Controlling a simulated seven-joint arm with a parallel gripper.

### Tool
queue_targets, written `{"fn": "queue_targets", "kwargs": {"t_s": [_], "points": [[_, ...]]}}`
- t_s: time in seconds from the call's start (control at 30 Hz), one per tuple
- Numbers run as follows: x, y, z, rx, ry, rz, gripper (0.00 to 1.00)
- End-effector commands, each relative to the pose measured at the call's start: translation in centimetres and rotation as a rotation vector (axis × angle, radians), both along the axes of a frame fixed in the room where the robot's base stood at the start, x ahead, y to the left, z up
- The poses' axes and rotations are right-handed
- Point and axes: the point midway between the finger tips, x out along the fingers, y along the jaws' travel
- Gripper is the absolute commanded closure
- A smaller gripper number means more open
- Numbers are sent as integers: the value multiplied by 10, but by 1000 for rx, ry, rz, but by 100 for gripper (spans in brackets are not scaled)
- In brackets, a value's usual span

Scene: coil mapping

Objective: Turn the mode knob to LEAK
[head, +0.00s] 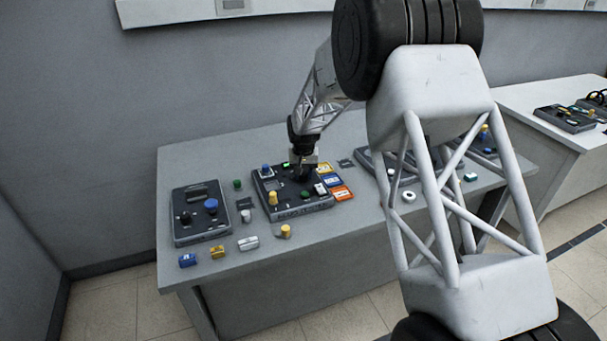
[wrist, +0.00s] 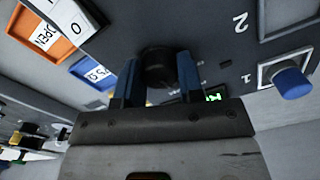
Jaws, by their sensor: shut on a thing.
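The mode knob (wrist: 158,66) is a round black knob on the face of a dark control panel (head: 296,211). In the wrist view the two blue-black fingers of my gripper (wrist: 160,80) stand on either side of it, shut on it. In the head view my gripper (head: 304,175) points down onto the panel, over the knob, and hides it. The knob's pointer and any LEAK marking are hidden or too small to read, so its setting cannot be told.
A blue knob (wrist: 291,83) stands beside marks 1 and 2. Orange (head: 342,193) and blue tags lie right of the panel. Another panel (head: 201,222) with a blue knob stands at left. Loose yellow, white and blue pieces lie along the table's front (head: 290,258).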

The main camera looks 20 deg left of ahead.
Motion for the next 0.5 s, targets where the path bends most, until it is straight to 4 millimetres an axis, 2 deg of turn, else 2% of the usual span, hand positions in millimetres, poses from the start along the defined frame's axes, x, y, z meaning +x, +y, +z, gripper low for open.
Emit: {"fn": "queue_targets", "kwargs": {"t_s": [0.23, 0.5], "points": [[0, 0, 0, 0, 1, -121, 89], [0, 0, -1, 0, 1, -160, 89]]}}
